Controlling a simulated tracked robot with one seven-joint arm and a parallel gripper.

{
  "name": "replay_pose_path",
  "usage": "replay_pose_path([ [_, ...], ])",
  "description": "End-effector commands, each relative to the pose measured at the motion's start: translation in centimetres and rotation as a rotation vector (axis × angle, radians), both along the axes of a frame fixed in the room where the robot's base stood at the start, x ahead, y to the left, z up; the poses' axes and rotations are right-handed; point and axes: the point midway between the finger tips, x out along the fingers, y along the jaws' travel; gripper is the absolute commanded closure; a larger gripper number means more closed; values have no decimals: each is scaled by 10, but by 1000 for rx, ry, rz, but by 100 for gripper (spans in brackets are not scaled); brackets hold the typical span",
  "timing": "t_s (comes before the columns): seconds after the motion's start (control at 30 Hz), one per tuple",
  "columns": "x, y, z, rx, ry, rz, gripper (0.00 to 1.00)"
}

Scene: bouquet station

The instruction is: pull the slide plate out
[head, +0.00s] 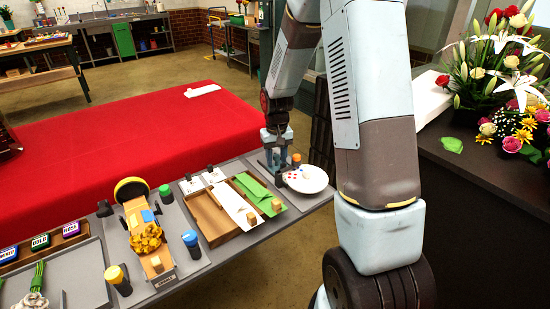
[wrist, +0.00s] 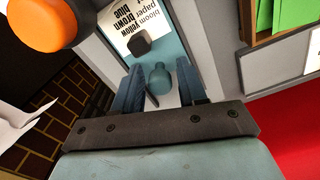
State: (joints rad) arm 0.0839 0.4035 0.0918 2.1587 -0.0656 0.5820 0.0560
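In the wrist view, a blue-grey plate, which looks like the slide plate (wrist: 178,52), lies below my gripper (wrist: 162,80). A teal rounded knob (wrist: 159,78) stands on it between my two fingers. My gripper is open, with gaps visible beside the knob. A printed white card (wrist: 125,22) with a black knob (wrist: 140,45) is just beyond. In the head view my gripper (head: 276,172) points down at the far right end of the grey worktable (head: 248,246). There the fingers and arm hide the plate, so I cannot make it out.
An orange-topped piece (wrist: 38,20) is close at left in the wrist view. A white round dish (head: 306,180) with coloured dots sits right of my gripper. A wooden tray (head: 212,222) with papers lies left. A red-covered table (head: 150,125) stands behind.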

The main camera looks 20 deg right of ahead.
Motion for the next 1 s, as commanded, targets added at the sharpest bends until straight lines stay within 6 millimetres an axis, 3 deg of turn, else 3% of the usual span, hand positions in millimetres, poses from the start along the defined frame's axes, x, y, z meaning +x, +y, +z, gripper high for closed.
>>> replay_pose_path([
  [0.07,0,0,0,0,0,0,66],
  [0.4,0,0,0,0,0,0,99],
  [0.83,1,-1,0,0,0,-2,100],
  [1.0,15,-14,0,0,-2,-28,100],
])
